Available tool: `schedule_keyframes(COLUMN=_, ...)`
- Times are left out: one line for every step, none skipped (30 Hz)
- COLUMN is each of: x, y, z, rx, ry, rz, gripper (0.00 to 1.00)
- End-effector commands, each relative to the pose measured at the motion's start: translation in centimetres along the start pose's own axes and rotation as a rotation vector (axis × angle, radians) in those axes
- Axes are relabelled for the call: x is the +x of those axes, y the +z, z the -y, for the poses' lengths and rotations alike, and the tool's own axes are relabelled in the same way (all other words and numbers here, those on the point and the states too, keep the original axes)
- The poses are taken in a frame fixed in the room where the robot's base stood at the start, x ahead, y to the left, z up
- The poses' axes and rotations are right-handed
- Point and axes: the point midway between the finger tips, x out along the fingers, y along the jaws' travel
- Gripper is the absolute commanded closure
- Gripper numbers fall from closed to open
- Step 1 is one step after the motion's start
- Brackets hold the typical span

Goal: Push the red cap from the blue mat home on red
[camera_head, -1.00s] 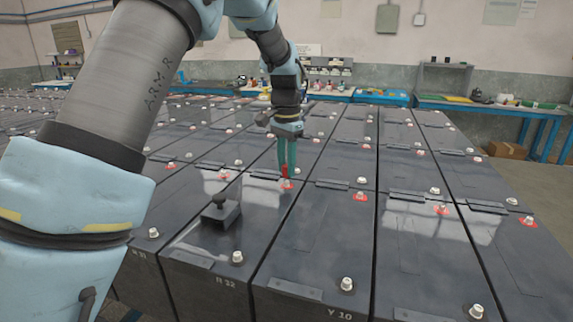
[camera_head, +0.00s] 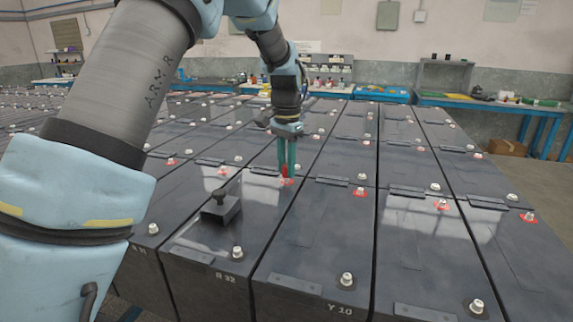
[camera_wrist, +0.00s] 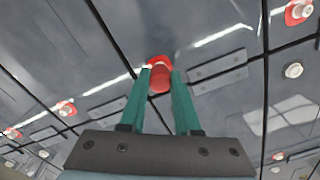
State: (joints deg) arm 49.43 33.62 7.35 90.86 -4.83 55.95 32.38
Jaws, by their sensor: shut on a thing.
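My gripper (camera_head: 286,172) has green fingers pointing down, shut on the red cap (camera_head: 285,170). In the wrist view the cap (camera_wrist: 160,82) sits between the two fingertips of my gripper (camera_wrist: 161,78). The cap is over a red-ringed terminal spot (camera_head: 289,182) on the battery marked R 32 (camera_head: 205,253) or its neighbour; I cannot tell which. Red also shows just beyond the cap in the wrist view. The terminal is hidden under the cap, and I cannot tell how far down the cap sits. I cannot make out a blue mat with certainty.
A black block with a knob (camera_head: 221,209) stands on a near battery. Blue benches (camera_head: 383,96) line the back wall. Open floor shows at right.

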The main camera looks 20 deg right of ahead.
Motion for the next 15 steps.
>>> schedule_keyframes(x=-0.01, y=0.00, z=0.00, rx=0.000, ry=0.000, rz=0.000, gripper=1.00)
schedule_keyframes(x=-0.01, y=0.00, z=0.00, rx=0.000, ry=0.000, rz=0.000, gripper=1.00)
schedule_keyframes(x=-0.01, y=0.00, z=0.00, rx=0.000, ry=0.000, rz=0.000, gripper=1.00)
schedule_keyframes(x=-0.02, y=0.00, z=0.00, rx=0.000, ry=0.000, rz=0.000, gripper=1.00)
schedule_keyframes(x=-0.02, y=0.00, z=0.00, rx=0.000, ry=0.000, rz=0.000, gripper=1.00)
schedule_keyframes(x=-0.02, y=-0.01, z=0.00, rx=0.000, ry=0.000, rz=0.000, gripper=1.00)
schedule_keyframes(x=-0.02, y=-0.01, z=0.00, rx=0.000, ry=0.000, rz=0.000, gripper=1.00)
schedule_keyframes(x=-0.01, y=-0.01, z=0.00, rx=0.000, ry=0.000, rz=0.000, gripper=1.00)
schedule_keyframes(x=0.01, y=0.00, z=0.00, rx=0.000, ry=0.000, rz=0.000, gripper=1.00)
schedule_keyframes(x=0.04, y=0.00, z=0.00, rx=0.000, ry=0.000, rz=0.000, gripper=1.00)
schedule_keyframes(x=0.08, y=0.00, z=0.00, rx=0.000, ry=0.000, rz=0.000, gripper=1.00)
schedule_keyframes(x=0.14, y=0.00, z=0.00, rx=0.000, ry=0.000, rz=0.000, gripper=1.00)
schedule_keyframes(x=0.21, y=0.00, z=0.00, rx=0.000, ry=0.000, rz=0.000, gripper=1.00)
schedule_keyframes(x=0.27, y=0.00, z=0.00, rx=0.000, ry=0.000, rz=0.000, gripper=1.00)
schedule_keyframes(x=0.37, y=0.00, z=0.00, rx=0.000, ry=0.000, rz=0.000, gripper=1.00)
